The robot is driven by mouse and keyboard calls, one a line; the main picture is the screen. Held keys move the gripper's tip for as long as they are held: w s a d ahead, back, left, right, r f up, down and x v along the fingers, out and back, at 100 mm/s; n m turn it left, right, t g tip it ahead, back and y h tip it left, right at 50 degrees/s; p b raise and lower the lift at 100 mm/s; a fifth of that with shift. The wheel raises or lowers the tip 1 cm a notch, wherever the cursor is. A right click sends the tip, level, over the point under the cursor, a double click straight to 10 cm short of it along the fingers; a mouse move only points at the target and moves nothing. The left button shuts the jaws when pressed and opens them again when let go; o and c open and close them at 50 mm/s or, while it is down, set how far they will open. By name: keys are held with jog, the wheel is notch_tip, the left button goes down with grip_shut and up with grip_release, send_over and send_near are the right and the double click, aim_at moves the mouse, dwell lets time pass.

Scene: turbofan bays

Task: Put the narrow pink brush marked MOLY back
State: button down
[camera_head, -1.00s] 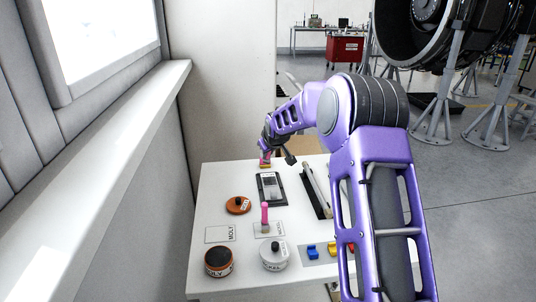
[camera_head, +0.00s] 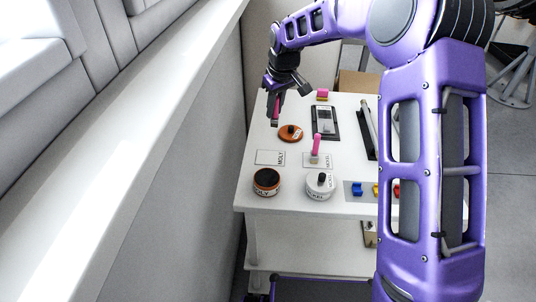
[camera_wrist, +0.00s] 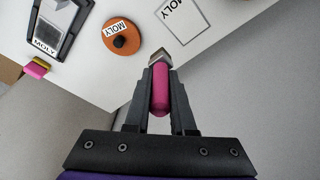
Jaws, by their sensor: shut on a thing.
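My gripper (camera_head: 276,100) is shut on a narrow pink brush (camera_wrist: 160,90), which also shows in the head view (camera_head: 276,108). The brush's pale metal-and-bristle end (camera_wrist: 160,57) points out past the fingertips. In the head view it hangs near the table's left edge. No mark on the brush is readable. A flat outlined label reading MOLY (camera_head: 270,158) lies bare on the table, nearer the front; it also shows in the wrist view (camera_wrist: 184,18). A second pink brush (camera_head: 316,146) stands upright on the NICKEL label.
An open MOLY jar (camera_head: 266,182) and a white NICKEL jar (camera_head: 320,186) stand at the front. An orange lid (camera_head: 291,133) lies behind the MOLY label. A dark framed panel (camera_head: 325,123), a pink-and-yellow block (camera_head: 322,95) and coloured clips (camera_head: 376,190) are also on the white table.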

jog(key=shift+n+g, duration=0.4)
jog(key=shift+g, duration=0.2)
jog(key=shift+s+a+f, duration=0.35)
jog(key=shift+s+f, duration=0.25)
jog(key=shift+f, duration=1)
jog(key=shift+s+a+f, duration=0.4)
jog(key=shift+s+f, duration=0.2)
jog(key=shift+f, duration=0.95)
jog(key=shift+s+a+f, duration=0.35)
jog(key=shift+s+f, duration=0.25)
jog(key=shift+f, duration=1)
jog(key=shift+f+b, duration=0.15)
jog(key=shift+b, duration=0.2)
jog(key=c, duration=0.8)
grip_release()
jog(key=shift+o, duration=0.2)
notch_tip(320, 180, up, 12)
jog(key=s+d, duration=0.1)
jog(key=shift+s+d+p, duration=0.15)
jog(key=shift+p, duration=0.3)
